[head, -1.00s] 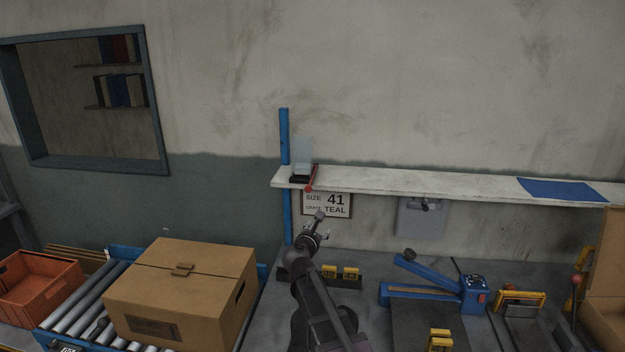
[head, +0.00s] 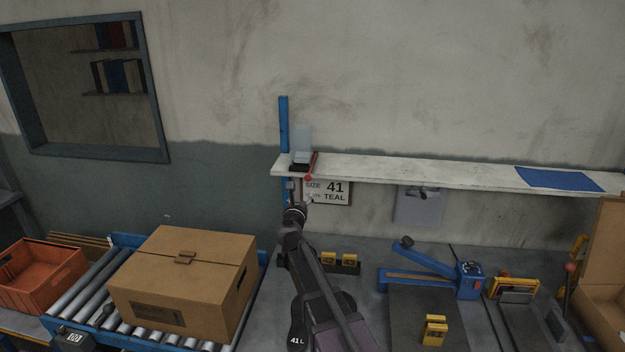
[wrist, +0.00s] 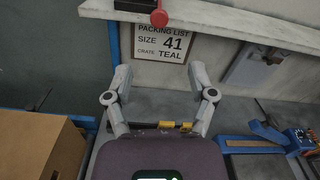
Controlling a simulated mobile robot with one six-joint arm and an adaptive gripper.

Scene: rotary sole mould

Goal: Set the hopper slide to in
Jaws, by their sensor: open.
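The hopper (head: 303,142) is a pale, see-through upright box on a dark base at the left end of the wall shelf. A red bar with a round red knob (head: 308,178) sits at its right side and reaches past the shelf's front edge; I take this for the slide. In the wrist view the red knob (wrist: 159,18) hangs at the top, beside the dark base (wrist: 135,5). My gripper (head: 303,207) is below the knob, apart from it. In the wrist view its fingers (wrist: 158,72) are spread and empty. Whether the slide is in or out is unclear.
The white shelf (head: 420,173) runs rightward, with a blue sheet (head: 558,179) on it. A blue post (head: 284,125) stands behind the hopper. A packing sign (head: 335,190) hangs below the shelf. A cardboard box (head: 185,280) sits on rollers at left; a blue lever tool (head: 468,280) is at right.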

